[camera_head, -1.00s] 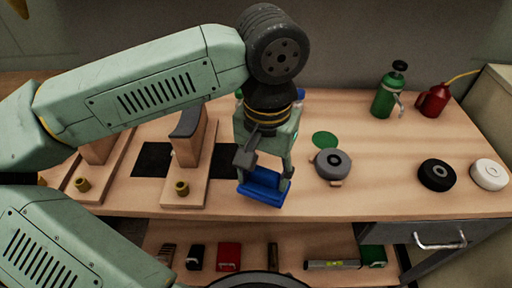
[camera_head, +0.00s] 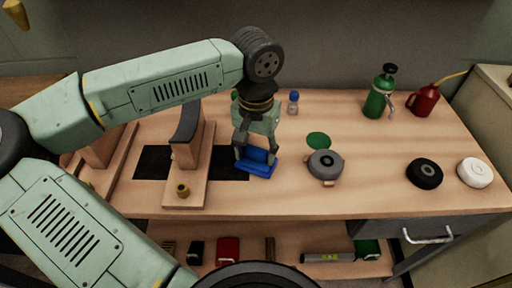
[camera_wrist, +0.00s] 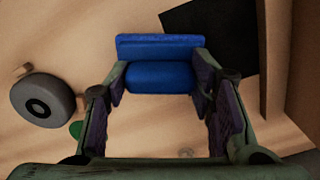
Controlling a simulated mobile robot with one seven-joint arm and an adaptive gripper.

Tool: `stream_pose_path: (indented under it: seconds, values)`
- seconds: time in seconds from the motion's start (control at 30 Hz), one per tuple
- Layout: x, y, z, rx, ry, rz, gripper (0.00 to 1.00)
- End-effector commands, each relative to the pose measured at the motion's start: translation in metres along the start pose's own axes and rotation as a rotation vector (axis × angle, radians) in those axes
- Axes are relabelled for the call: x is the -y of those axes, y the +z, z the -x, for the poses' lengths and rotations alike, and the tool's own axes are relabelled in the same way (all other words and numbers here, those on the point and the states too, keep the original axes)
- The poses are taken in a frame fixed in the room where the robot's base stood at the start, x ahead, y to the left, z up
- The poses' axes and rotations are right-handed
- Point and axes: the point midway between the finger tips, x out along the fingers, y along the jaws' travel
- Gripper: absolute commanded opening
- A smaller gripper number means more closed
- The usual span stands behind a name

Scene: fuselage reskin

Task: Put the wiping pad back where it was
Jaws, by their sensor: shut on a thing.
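The blue wiping pad (camera_head: 257,163) is between the fingers of my gripper (camera_head: 255,152), low over the bench or touching it; I cannot tell which. In the wrist view the pad (camera_wrist: 158,65) shows a thin flat base and a rounded grip, with my gripper (camera_wrist: 160,85) shut on its two ends. A black mat (camera_head: 233,168) lies just left of the pad, partly hidden behind a wooden stand. The wrist view also shows a corner of the mat (camera_wrist: 228,40) near the pad.
A grey round tool (camera_head: 325,165) sits right of the pad, with a green disc (camera_head: 318,140) behind it. A wooden stand (camera_head: 187,150) rises on the left. A green bottle (camera_head: 380,95), red oil can (camera_head: 425,100), black roll (camera_head: 424,173) and white roll (camera_head: 474,172) stand right.

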Motion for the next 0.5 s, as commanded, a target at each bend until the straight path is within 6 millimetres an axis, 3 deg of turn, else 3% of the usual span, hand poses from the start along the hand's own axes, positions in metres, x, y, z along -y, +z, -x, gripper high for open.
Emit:
stream_pose_path:
  seconds: [0.2, 0.23, 0.5]
  values:
    - [0.0000, -0.0001, -0.0048, 0.000, 0.000, 0.000, 0.23]
    - [0.0001, 0.0000, -0.0034, 0.000, 0.000, 0.000, 0.51]
    - [0.0000, 0.0000, -0.0027, 0.000, 0.000, 0.000, 0.69]
